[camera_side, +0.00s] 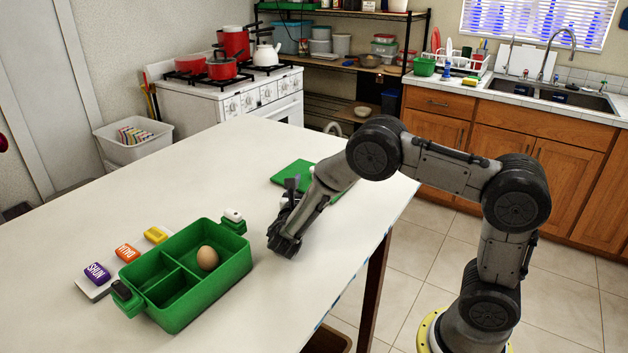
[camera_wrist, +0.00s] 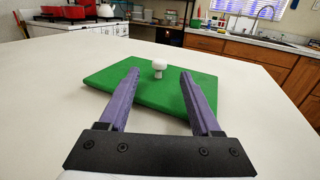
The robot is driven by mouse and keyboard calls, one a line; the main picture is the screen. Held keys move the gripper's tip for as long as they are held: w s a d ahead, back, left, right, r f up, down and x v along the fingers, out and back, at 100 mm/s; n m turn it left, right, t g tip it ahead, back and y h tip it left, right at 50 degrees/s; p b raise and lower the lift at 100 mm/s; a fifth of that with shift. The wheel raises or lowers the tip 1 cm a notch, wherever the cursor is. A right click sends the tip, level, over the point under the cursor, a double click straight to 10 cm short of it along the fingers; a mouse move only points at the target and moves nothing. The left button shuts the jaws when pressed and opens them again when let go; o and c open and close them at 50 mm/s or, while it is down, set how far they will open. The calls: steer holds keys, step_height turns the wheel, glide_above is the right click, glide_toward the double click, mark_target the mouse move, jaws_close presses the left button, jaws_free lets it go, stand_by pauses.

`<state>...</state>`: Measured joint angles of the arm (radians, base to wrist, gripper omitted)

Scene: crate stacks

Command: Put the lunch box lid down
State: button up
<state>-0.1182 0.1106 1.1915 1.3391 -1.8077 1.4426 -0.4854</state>
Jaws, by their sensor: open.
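The green lunch box lid (camera_wrist: 115,88) lies flat, apparently on the white table, with a white knob (camera_wrist: 158,66) standing up from it. In the side view the lid (camera_side: 288,171) is at the table's far right part, partly hidden behind my arm. My gripper (camera_wrist: 160,73) is open, its two purple fingers reaching over the lid on either side of the knob, not visibly touching it. In the side view my gripper (camera_side: 292,184) is low by the lid's near edge. The open green lunch box (camera_side: 222,278) is nearer, with a brown egg (camera_side: 207,258) in one compartment.
The table (camera_side: 215,175) between box and lid is clear. A stove (camera_side: 245,98) and a sink counter stand beyond.

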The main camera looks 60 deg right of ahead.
steer(key=shift+x, duration=2.6)
jaws_close()
